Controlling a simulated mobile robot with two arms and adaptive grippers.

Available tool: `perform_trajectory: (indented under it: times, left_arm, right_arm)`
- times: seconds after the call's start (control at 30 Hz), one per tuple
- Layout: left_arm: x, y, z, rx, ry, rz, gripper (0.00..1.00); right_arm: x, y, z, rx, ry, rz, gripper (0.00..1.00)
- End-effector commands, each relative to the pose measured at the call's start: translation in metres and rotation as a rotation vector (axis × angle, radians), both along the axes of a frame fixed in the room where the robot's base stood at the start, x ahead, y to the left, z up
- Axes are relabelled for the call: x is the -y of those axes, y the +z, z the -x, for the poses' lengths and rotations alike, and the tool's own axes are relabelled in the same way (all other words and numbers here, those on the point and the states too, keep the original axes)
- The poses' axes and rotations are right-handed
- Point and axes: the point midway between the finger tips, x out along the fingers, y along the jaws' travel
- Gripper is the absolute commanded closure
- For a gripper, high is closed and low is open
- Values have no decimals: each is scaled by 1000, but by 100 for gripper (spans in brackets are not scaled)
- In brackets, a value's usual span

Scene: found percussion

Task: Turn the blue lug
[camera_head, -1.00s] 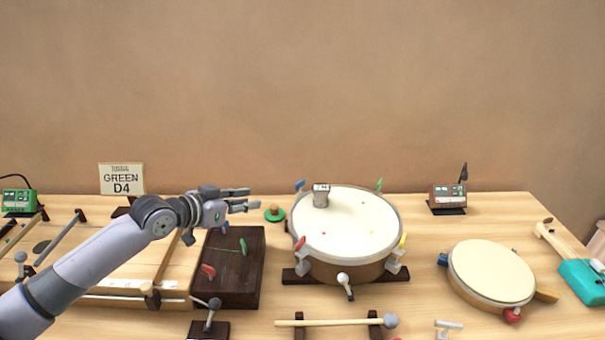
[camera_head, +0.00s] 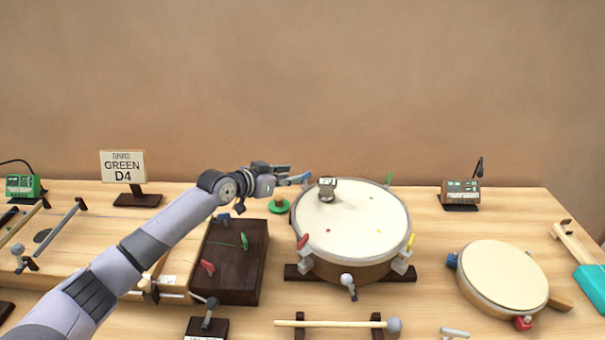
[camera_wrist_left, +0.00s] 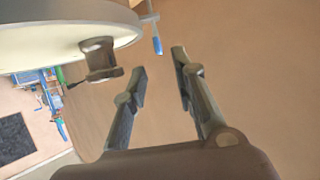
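The large drum (camera_head: 355,222) stands on the bench with coloured lugs around its rim. Its blue lug (camera_head: 306,179) is at the far left of the rim, partly masked by my gripper. In the left wrist view the blue lug (camera_wrist_left: 157,44) hangs at the drum's edge, just beyond the fingertips. My left gripper (camera_head: 297,178) is beside this lug; in the wrist view its two fingers (camera_wrist_left: 160,62) are apart with nothing gripped between them. Contact with the lug is not visible. My right gripper is not in view.
A grey clip-on device (camera_head: 327,190) sits on the drum near the blue lug. Green (camera_head: 389,180), red (camera_head: 302,242) and yellow (camera_head: 410,241) lugs are elsewhere on the rim. A dark wooden box (camera_head: 235,275) lies left, a smaller drum (camera_head: 503,273) right.

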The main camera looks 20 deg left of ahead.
Motion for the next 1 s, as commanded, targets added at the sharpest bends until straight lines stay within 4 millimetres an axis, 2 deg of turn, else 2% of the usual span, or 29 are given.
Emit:
perform_trajectory:
  times: [0.13,0.4,0.87,1.0]
  left_arm:
    - [11,-10,-22,-1,0,2,74]
    - [23,-22,-48,0,-1,2,74]
    - [26,-25,-55,0,0,0,74]
    - [26,-25,-55,0,0,0,84]
  right_arm:
    - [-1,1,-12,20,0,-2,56]
    - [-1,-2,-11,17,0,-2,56]
    - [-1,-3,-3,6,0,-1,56]
    - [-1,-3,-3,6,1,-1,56]
